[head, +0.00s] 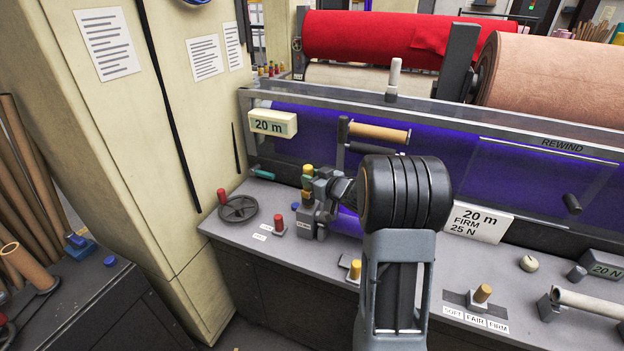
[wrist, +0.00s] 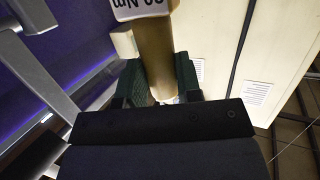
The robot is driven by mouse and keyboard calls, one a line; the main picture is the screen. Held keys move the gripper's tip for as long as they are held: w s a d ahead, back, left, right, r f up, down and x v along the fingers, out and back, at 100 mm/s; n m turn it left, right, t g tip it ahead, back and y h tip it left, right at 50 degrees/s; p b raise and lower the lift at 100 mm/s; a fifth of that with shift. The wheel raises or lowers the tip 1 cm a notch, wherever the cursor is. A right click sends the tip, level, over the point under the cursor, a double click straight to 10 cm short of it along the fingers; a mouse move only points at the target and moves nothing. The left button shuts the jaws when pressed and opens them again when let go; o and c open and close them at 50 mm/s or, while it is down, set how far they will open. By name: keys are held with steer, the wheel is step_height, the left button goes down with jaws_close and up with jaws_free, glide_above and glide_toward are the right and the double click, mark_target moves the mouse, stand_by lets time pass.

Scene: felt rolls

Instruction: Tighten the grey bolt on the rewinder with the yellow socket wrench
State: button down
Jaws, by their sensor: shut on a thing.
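The yellow socket wrench (head: 308,170) stands roughly upright in my gripper (head: 307,183), at the left end of the rewinder (head: 470,117). In the wrist view, the wrench handle (wrist: 155,58) is a tan-yellow cylinder with a white torque label, partly cut off. The green-padded fingers of my gripper (wrist: 158,85) are shut on it from both sides. Grey metal parts (head: 306,217) lie just below the wrench in the head view. I cannot make out the grey bolt among them, nor whether the socket touches it.
A dark handwheel (head: 238,208) and a red knob (head: 278,223) stand left of my gripper on the grey bench. A counter box (head: 272,123) reads 20 m. A sign (head: 477,224) stands to the right.

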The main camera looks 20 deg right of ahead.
step_height(320, 180, up, 7)
steer(key=p, duration=0.6)
stand_by(0.5)
steer(key=shift+a, duration=0.1)
stand_by(0.3)
